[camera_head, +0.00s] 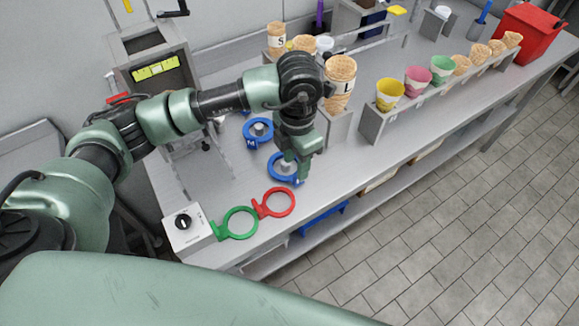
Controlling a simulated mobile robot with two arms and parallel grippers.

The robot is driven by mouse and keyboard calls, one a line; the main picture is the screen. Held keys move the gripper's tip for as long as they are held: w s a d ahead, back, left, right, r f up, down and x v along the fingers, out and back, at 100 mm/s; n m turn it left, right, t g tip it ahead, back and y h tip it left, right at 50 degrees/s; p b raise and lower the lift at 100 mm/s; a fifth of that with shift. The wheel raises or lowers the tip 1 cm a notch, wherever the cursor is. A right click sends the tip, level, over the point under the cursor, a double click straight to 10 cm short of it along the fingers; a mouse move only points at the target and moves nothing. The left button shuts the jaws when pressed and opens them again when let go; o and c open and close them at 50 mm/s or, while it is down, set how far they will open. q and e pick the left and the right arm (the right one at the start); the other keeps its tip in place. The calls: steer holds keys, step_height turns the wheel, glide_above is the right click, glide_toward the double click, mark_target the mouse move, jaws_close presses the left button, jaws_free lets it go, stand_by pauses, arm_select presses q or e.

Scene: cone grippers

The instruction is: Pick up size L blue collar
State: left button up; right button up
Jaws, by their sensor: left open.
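A blue ring collar (272,170) lies on the steel counter, partly hidden by my left gripper; its size letter is not readable. My left gripper (297,168) points down over the right side of this collar, open, with its fingertips at or just above the ring. I cannot tell whether they touch it. Another blue collar (249,133), with a mark that looks like M, lies just behind it to the left. A bit of blue farther back is mostly hidden by my left arm. My right gripper is not in view.
A red ring (262,205) and a green ring (225,229) lie near the front edge by a white knob box (187,231). A cone stack marked L (341,78) stands close behind my gripper. A rack (374,123) holds coloured cups and cones at right.

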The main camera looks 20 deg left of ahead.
arm_select(q)
step_height(320, 180, down, 4)
steer(key=shift+d+f+p, duration=0.1)
steer(key=shift+f+p, duration=0.15)
steer(key=shift+p, duration=0.4)
steer(key=shift+c, duration=0.3)
jaws_close()
steer(key=shift+r, duration=0.2)
